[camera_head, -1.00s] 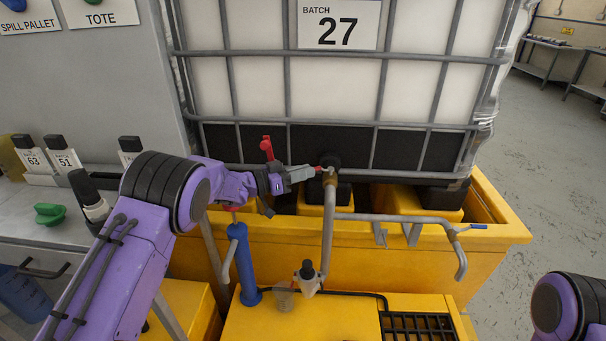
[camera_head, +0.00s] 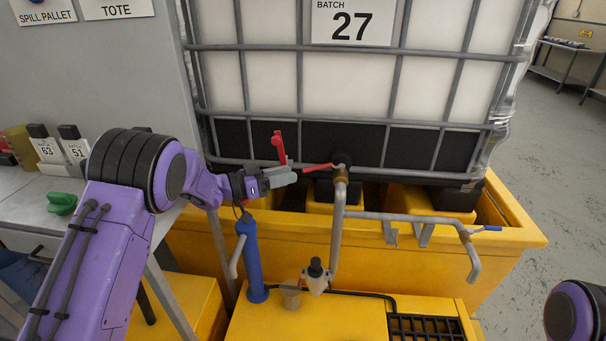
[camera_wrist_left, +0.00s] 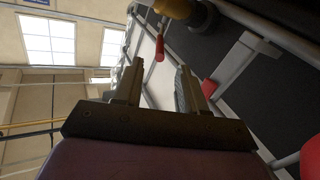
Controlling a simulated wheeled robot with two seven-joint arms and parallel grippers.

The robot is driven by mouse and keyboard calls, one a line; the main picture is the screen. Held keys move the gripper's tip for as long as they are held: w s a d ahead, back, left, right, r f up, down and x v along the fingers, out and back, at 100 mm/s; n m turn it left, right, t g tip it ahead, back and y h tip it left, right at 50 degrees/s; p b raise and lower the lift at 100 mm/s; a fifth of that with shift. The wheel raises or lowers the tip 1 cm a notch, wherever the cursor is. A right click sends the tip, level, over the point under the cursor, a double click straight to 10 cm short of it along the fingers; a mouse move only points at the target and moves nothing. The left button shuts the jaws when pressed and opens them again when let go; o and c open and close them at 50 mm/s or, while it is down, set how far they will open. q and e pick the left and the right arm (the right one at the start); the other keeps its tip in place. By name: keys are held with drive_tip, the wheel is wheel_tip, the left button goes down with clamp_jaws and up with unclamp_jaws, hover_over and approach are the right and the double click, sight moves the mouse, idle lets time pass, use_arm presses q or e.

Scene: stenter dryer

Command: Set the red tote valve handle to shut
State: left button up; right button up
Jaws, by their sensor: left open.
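The red tote valve handle (camera_head: 318,167) sticks out to the left from the brass valve (camera_head: 341,175) at the bottom front of the tote (camera_head: 345,85). My left gripper (camera_head: 291,177) is open just left of the handle's free end, with a small gap between them. In the left wrist view the red handle (camera_wrist_left: 160,48) lies just beyond and between the open fingertips (camera_wrist_left: 160,68), with the brass valve (camera_wrist_left: 176,8) at the top. The fingers hold nothing. My right gripper is out of view; only part of my right arm shows at the lower right.
A red upright piece (camera_head: 279,147) stands just behind my left gripper. A blue hand pump (camera_head: 251,262), grey pipe (camera_head: 400,217) and blue-handled tap (camera_head: 486,228) are below and right. The yellow spill pallet (camera_head: 400,262) spans the front. A bench with bottles is at left.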

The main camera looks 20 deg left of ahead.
use_arm(q)
drive_tip(key=shift+v, duration=0.9)
drive_tip(key=shift+d+r, duration=0.3)
drive_tip(key=shift+d, duration=0.1)
drive_tip(key=c, duration=0.7)
drive_tip(key=d+r, duration=0.1)
drive_tip(key=d, duration=0.1)
drive_tip(key=d+r+h+p, duration=0.1)
drive_tip(key=d, duration=0.2)
drive_tip(key=w+d+r+h, duration=0.1)
drive_tip(key=d, duration=0.2)
drive_tip(key=shift+r, duration=0.15)
clamp_jaws()
drive_tip(key=w+d+r+n+t+y+p, duration=0.2)
drive_tip(key=d+r+n+t+y, duration=0.3)
drive_tip(key=d+r+n+t, duration=0.9)
drive_tip(key=m+g+y, duration=1.4)
drive_tip(key=m+y, duration=0.7)
drive_tip(key=m, duration=1.3)
approach(315, 169)
drive_tip(key=p+x, duration=0.3)
drive_tip(key=x, duration=0.3)
drive_tip(key=shift+p, duration=0.4)
drive_tip(key=shift+w+a+f, duration=0.15)
drive_tip(key=shift+w+a, duration=0.1)
drive_tip(key=shift+w, duration=0.05)
